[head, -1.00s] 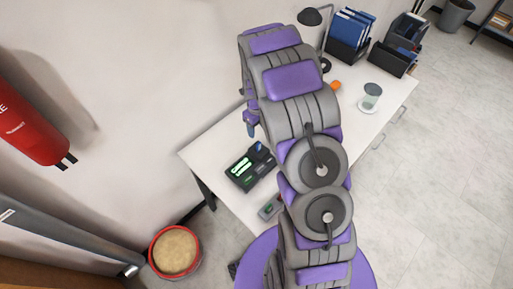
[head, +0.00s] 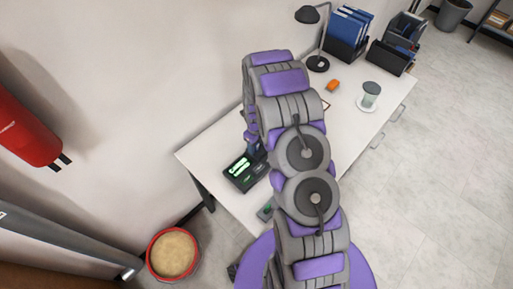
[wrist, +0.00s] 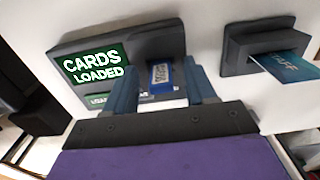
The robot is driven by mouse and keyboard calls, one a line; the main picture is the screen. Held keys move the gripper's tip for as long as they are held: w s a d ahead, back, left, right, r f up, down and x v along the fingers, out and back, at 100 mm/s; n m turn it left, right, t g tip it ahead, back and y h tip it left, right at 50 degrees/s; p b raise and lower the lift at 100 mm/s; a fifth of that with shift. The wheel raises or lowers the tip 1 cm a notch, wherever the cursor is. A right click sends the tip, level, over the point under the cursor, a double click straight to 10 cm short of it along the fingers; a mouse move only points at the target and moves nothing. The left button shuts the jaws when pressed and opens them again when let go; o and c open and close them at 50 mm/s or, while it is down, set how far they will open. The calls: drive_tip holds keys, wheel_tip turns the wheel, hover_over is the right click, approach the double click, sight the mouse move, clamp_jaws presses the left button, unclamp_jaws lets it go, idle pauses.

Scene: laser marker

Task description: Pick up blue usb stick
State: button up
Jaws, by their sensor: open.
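The blue usb stick (wrist: 161,76), with a pale lower part, is on the black laser marker device (wrist: 82,52), whose green screen reads "CARDS LOADED". My gripper (wrist: 157,70) is open in the wrist view, with one blue-grey finger on each side of the stick and a gap to both. The fingers hide parts of the device. In the head view the device (head: 236,179) stands on the white desk (head: 207,160), and my arm hides the stick.
In the wrist view a dark card holder (wrist: 237,52) with a blue staff card (wrist: 288,66) stands at right. In the head view, an orange object (head: 333,85), a glass jar (head: 371,90), a lamp (head: 318,62) and blue binders (head: 346,30) occupy the desk's far end.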

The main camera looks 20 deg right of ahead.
drive_tip(key=shift+d, duration=0.1)
drive_tip(key=shift+c, duration=0.4)
clamp_jaws()
drive_tip(key=shift+r, duration=0.5)
drive_tip(key=r, duration=0.2)
drive_tip(key=shift+s+r+p, duration=0.25)
drive_tip(key=shift+r+p, duration=0.15)
drive_tip(key=s+a, duration=0.2)
drive_tip(key=s, duration=0.5)
drive_tip(key=s+a+r+p, duration=0.1)
drive_tip(key=s+a, duration=0.2)
drive_tip(key=s, duration=0.4)
drive_tip(key=shift+s, duration=0.35)
drive_tip(key=shift+a+r, duration=0.1)
